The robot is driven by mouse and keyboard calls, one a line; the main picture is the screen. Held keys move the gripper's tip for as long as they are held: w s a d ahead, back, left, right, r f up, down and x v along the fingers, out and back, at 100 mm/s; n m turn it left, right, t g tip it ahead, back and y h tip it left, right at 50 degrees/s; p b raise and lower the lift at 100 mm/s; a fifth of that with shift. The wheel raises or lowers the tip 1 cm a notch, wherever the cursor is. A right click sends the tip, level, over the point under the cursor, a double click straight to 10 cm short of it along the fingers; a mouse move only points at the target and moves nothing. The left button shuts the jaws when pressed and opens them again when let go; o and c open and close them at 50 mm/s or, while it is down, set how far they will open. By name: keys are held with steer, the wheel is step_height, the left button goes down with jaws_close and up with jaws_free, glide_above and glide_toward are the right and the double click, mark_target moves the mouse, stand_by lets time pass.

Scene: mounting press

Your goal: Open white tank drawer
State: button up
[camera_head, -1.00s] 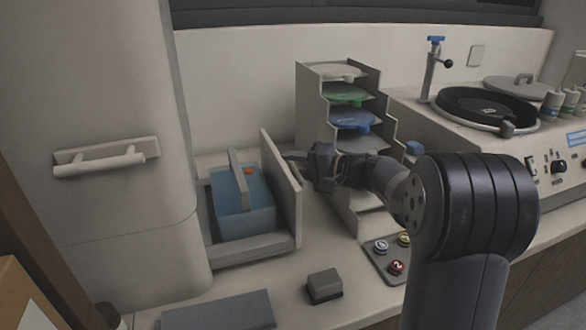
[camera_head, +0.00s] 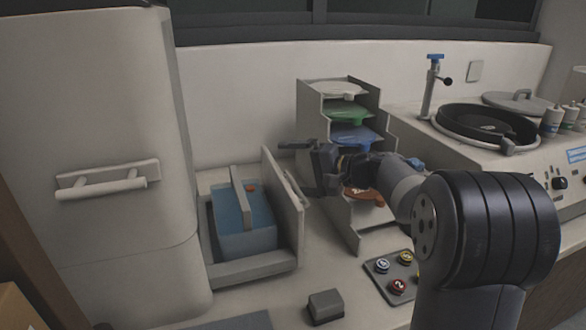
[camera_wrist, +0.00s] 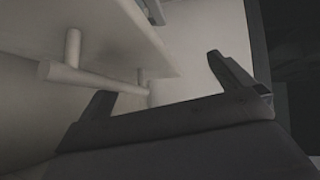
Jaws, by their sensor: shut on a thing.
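The white tank drawer (camera_head: 268,267) is pulled out from the white cabinet, and its upright front panel (camera_head: 284,200) faces right. A blue tank (camera_head: 246,236) with a grey carrying bar sits in it. My gripper (camera_head: 303,168) is just right of the front panel. In the wrist view my gripper (camera_wrist: 165,80) has its two fingers wide apart. The pale bar handle (camera_wrist: 95,80) runs past the left fingertip, and a gap shows between it and the right finger. I see nothing clamped between the fingertips. Whether the left fingertip touches the bar is unclear.
A tiered rack (camera_head: 350,90) with coloured lids stands behind my gripper. A white cabinet (camera_head: 90,110) with a bar handle is at left. A button panel (camera_head: 392,275) and a small grey block (camera_head: 325,305) are on the counter. A machine (camera_head: 500,160) stands at right.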

steer(key=shift+r+b+v, duration=0.25)
steer(key=shift+v, duration=0.9)
steer(key=shift+r+b+v, duration=0.2)
steer(key=shift+r+v, duration=0.05)
steer(key=shift+v, duration=0.95)
steer(key=shift+c, duration=0.2)
steer(key=shift+s+d+r, duration=0.15)
steer(key=shift+s, duration=0.3)
steer(key=c, duration=1.3)
steer(key=shift+f+b+v, duration=0.1)
steer(key=shift+f+v, duration=0.1)
steer(key=shift+v, duration=0.95)
steer(key=shift+f+b+v, duration=0.1)
steer(key=shift+f+v, duration=0.1)
steer(key=shift+v, duration=0.9)
steer(key=shift+f+b+v, duration=0.1)
steer(key=shift+f+v, duration=0.1)
steer(key=shift+v, duration=0.95)
steer(key=shift+s, duration=0.1)
steer(key=shift+o, duration=0.6)
